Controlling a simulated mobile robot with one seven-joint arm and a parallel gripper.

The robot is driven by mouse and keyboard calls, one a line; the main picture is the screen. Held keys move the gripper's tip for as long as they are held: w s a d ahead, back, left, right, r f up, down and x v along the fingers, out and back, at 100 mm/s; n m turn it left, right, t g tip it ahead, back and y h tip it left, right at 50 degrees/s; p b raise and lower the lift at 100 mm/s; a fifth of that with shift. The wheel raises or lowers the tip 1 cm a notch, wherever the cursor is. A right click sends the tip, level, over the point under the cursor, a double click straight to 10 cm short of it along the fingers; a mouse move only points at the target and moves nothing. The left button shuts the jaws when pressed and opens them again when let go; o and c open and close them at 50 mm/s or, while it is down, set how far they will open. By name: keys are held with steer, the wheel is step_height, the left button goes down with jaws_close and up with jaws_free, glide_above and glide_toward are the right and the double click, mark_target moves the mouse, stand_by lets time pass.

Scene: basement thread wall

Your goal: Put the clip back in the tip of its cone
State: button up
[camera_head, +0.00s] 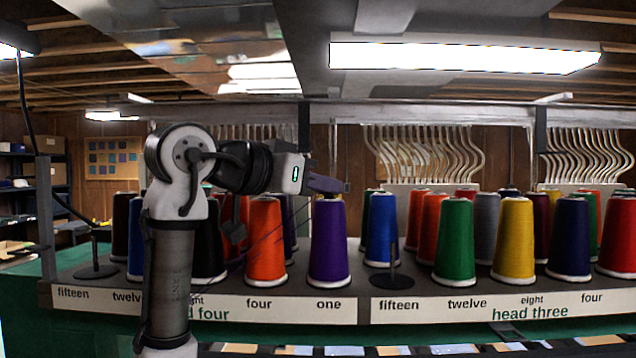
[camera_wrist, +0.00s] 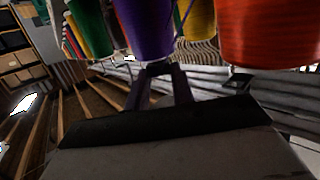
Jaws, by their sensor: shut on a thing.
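The purple thread cone (camera_head: 329,240) stands upright on the rack above the label "one". My gripper (camera_head: 344,187) reaches in from the left, level with the cone's tip, its fingers just above or at that tip. In the wrist view the picture is upside down; the purple cone (camera_wrist: 146,28) hangs from the top edge, its tip close to my fingertips (camera_wrist: 160,70). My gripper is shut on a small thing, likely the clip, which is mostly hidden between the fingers. Whether it touches the cone cannot be told.
An orange cone (camera_head: 265,243) stands left of the purple one. A bare dark peg (camera_head: 392,262) on a round base is at right, before a blue cone (camera_head: 382,230). Thin purple thread (camera_head: 262,240) slants across the orange cone. Cones crowd the rack behind.

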steer(key=shift+f, duration=0.15)
steer(key=shift+f, duration=0.15)
steer(key=o, duration=1)
steer(key=b+v, duration=0.4)
steer(key=v, duration=1)
steer(key=shift+d, duration=0.1)
